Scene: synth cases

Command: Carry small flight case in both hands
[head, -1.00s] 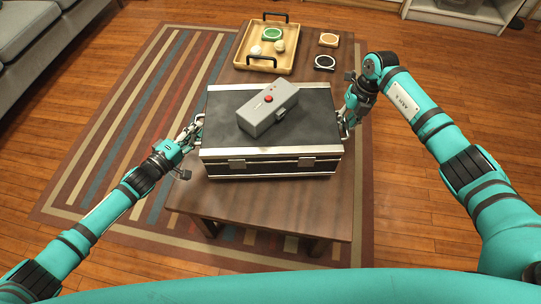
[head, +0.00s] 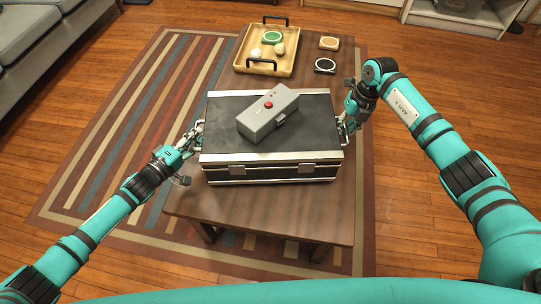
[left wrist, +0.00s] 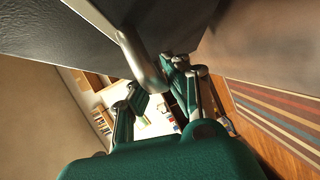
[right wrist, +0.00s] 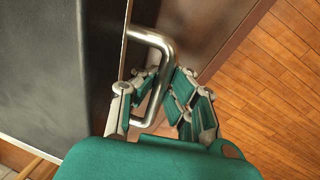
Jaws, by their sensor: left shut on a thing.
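The flight case (head: 215,110) is a black box with silver edges and two front latches. It rests flat on the dark wooden table (head: 290,210). A grey box with a red button (head: 268,114) lies tilted across its lid. My left gripper (head: 193,138) is at the case's left side, shut on the left handle, a metal bar (left wrist: 143,62) in the left wrist view. My right gripper (head: 350,118) is at the right side. In the right wrist view its fingers lie either side of the right handle (right wrist: 163,60); I cannot tell whether they grip it.
A wooden tray (head: 243,62) with a green-topped round item and two pale balls stands at the table's far end. Two square coasters (head: 329,43) (head: 325,66) lie right of it. A striped rug (head: 110,150) lies underneath. A grey sofa (head: 40,45) is at upper left. Wooden floor is clear at right.

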